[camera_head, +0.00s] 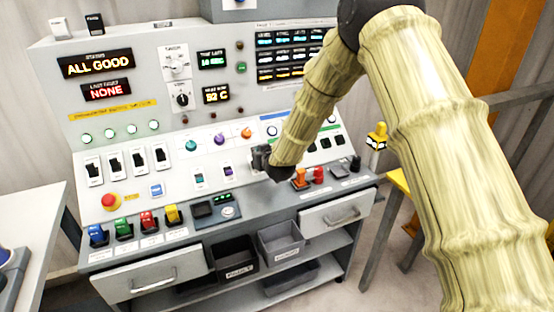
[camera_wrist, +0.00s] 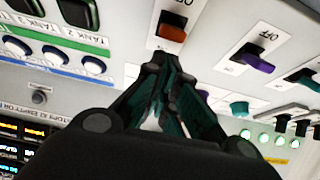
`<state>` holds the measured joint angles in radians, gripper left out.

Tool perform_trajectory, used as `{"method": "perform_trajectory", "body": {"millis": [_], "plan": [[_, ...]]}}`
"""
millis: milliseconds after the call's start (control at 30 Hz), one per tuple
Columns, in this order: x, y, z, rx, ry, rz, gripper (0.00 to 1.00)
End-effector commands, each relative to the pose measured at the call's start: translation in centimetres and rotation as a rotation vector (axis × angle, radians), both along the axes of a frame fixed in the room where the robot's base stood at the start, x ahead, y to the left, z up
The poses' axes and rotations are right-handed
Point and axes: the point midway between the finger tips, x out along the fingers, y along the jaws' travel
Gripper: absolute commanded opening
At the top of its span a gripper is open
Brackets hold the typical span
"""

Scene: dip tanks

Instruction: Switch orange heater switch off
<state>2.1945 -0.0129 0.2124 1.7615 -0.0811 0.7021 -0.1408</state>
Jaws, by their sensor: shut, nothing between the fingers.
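The orange heater switch (camera_wrist: 172,28) shows in the wrist view, in a white plate with an OFF label, just beyond my fingertips. In the head view it is hidden behind my gripper (camera_head: 260,158). My gripper (camera_wrist: 162,66) is shut and empty, its tips close to the orange switch. I cannot tell whether they touch it. A purple switch (camera_wrist: 255,60) and a teal switch (camera_wrist: 238,108) sit beside it in the same row. They also show in the head view as the purple switch (camera_head: 228,170) and the teal switch (camera_head: 198,180).
Teal (camera_head: 190,146), purple (camera_head: 219,140) and orange (camera_head: 246,132) knobs sit above the switches. A red stop button (camera_head: 110,201) is at the left. The status display (camera_head: 95,64) reads ALL GOOD.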

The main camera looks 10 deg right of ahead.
Motion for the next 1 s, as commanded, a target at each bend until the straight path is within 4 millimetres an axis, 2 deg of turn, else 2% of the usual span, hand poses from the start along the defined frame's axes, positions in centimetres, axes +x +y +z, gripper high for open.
{"method": "perform_trajectory", "body": {"millis": [667,1000], "plan": [[-1.5,-0.8,0.6,-0.001,0.003,-0.003,0.00],[-1.5,-0.8,0.6,-0.001,0.003,-0.003,0.00]]}}
